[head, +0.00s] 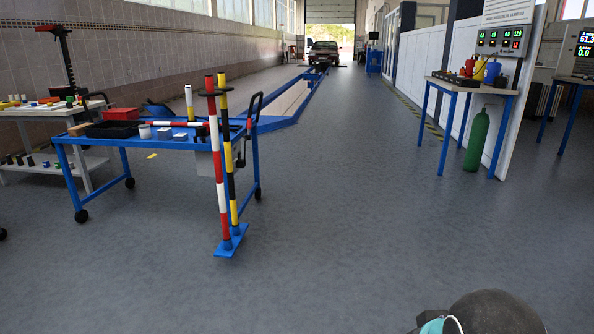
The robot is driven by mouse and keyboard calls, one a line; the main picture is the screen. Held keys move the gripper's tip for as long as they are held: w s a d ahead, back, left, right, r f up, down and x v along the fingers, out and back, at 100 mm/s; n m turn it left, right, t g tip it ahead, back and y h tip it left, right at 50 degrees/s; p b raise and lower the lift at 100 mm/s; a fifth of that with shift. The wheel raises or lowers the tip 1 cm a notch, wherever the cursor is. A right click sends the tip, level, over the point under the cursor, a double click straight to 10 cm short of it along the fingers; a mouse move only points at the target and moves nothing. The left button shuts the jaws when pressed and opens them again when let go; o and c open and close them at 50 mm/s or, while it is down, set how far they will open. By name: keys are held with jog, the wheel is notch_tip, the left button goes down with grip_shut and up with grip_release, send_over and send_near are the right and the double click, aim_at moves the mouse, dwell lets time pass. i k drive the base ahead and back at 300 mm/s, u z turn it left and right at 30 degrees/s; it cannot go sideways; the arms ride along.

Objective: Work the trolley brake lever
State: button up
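The blue trolley (134,142) stands left of centre on black castors, with a black push handle (255,110) at its right end. I cannot make out for certain which part is the brake lever, nor its position. A red-and-white striped post (217,165) and a black-and-yellow striped post (229,155) stand in front of the trolley's right end on a blue foot plate (231,241). They hide part of that end. My gripper is not in view; only a dark, rounded part of my arm shows at the bottom right.
A pale table (40,112) with small parts stands behind the trolley at left. At right are a blue-legged table (475,85) and a green gas cylinder (477,140). A blue-edged pit (290,100) runs back towards a car (323,53). The central floor is clear.

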aim_at(250, 120)
jog(key=u, duration=0.05)
jog(key=i, duration=1.85)
jog(key=u, duration=0.55)
jog(key=i, duration=2.1)
jog(key=u, duration=0.3)
